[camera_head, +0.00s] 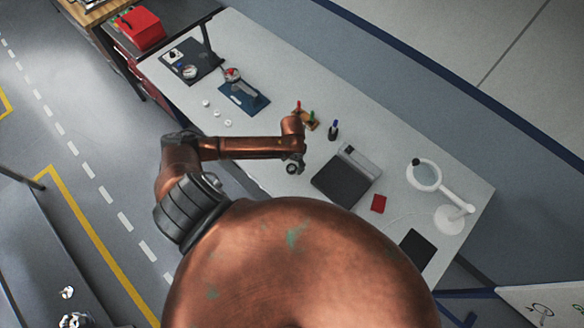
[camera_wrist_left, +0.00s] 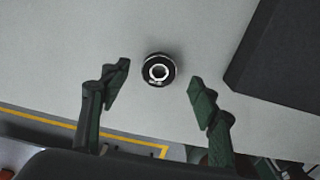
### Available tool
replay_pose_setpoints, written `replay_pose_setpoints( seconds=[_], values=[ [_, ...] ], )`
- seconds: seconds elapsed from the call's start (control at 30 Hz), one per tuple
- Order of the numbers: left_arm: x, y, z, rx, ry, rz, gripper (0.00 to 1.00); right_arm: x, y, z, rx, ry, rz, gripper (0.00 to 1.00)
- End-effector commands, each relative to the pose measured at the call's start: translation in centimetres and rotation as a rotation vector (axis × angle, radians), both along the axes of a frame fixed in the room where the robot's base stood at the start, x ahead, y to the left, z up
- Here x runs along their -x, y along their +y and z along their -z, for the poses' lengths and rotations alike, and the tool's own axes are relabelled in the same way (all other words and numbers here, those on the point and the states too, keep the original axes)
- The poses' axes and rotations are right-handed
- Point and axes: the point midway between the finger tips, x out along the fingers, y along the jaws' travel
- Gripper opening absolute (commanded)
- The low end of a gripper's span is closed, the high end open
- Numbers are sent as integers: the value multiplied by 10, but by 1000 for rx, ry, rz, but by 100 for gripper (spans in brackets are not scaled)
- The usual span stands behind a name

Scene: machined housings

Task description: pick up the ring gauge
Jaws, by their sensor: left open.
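The ring gauge (camera_wrist_left: 171,72) is a small dark ring with a bright metal rim around its bore. It lies flat on the pale worktable (camera_wrist_left: 50,60). In the head view the ring gauge (camera_head: 292,169) shows small near the table's front edge, close to my left gripper (camera_head: 298,163). In the left wrist view my left gripper (camera_wrist_left: 160,77) is open, with its two dark green fingers apart. The ring shows between and slightly beyond the fingertips, with clear space on both sides, and nothing is held. My right gripper is not in view.
A dark-topped scale-like device (camera_head: 342,182) stands right of the ring. A blue gauge stand (camera_head: 243,98) and small white pieces (camera_head: 217,113) sit left.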

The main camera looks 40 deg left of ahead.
Motion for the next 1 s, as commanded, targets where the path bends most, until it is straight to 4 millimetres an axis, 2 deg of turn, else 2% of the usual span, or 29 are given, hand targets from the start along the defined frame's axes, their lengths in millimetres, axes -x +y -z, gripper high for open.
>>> replay_pose_setpoints(
  seconds=[0.03, 0.2, 0.47, 1.0],
  values=[
    [5, 0, 6, 3, 4, -4, 56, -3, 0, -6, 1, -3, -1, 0],
    [3, 1, 25, 1, 0, -3, 56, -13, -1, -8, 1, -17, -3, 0],
    [3, 2, 29, -1, -1, -2, 56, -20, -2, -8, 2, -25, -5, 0],
    [3, 2, 28, -1, -1, -2, 19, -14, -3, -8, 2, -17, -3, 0]
  ],
)
